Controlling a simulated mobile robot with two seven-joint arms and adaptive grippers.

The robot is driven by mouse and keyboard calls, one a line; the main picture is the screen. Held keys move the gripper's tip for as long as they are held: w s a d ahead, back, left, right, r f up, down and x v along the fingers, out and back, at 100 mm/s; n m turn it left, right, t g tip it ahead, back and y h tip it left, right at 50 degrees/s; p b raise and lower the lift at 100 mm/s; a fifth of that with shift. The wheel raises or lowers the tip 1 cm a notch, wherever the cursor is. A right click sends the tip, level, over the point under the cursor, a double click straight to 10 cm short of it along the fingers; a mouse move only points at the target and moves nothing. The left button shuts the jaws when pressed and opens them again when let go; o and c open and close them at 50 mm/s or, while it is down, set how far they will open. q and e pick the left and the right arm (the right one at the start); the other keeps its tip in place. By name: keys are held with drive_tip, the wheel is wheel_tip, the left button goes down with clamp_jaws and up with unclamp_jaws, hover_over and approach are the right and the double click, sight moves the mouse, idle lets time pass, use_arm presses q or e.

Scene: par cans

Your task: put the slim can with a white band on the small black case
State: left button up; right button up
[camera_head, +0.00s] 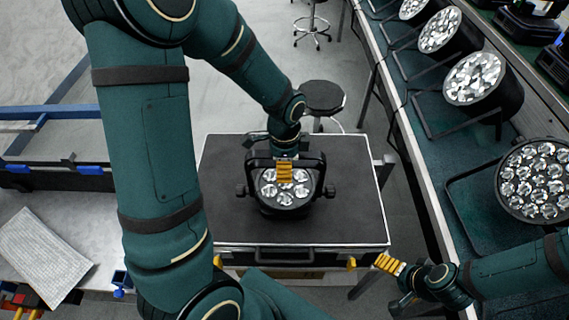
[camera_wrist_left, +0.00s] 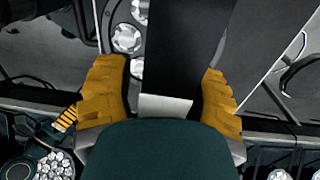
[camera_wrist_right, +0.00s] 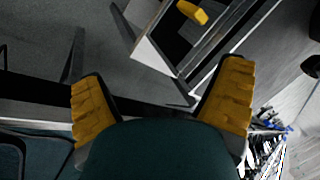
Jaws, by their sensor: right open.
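The slim can (camera_head: 286,198), a black lamp with several bright lenses and a black yoke, is over the top of the small black case (camera_head: 225,212). Whether its underside touches the lid cannot be told. In the left wrist view a black bar (camera_wrist_left: 187,45) with a white band (camera_wrist_left: 165,106) lies between the fingers, with lenses beside it. My left gripper (camera_head: 285,172) comes from above and appears shut on the can's yoke, hiding part of it. My right gripper (camera_head: 388,264) is open and empty, off the case's front right corner, which shows in its wrist view.
Several larger lamps (camera_head: 474,78) stand on the long bench (camera_head: 462,205) at the right. A round black stool (camera_head: 322,96) is behind the case. A case with blue latches (camera_head: 55,178) and a paper sheet (camera_head: 42,255) are at the left.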

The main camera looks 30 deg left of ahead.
use_arm(q)
drive_tip(key=shift+r, duration=0.25)
drive_tip(key=r+p, duration=0.1)
drive_tip(key=r, duration=1.1)
drive_tip(key=shift+w+a+p, duration=0.15)
drive_tip(key=shift+w+p, duration=0.05)
drive_tip(key=shift+p, duration=0.15)
drive_tip(key=shift+f, duration=0.1)
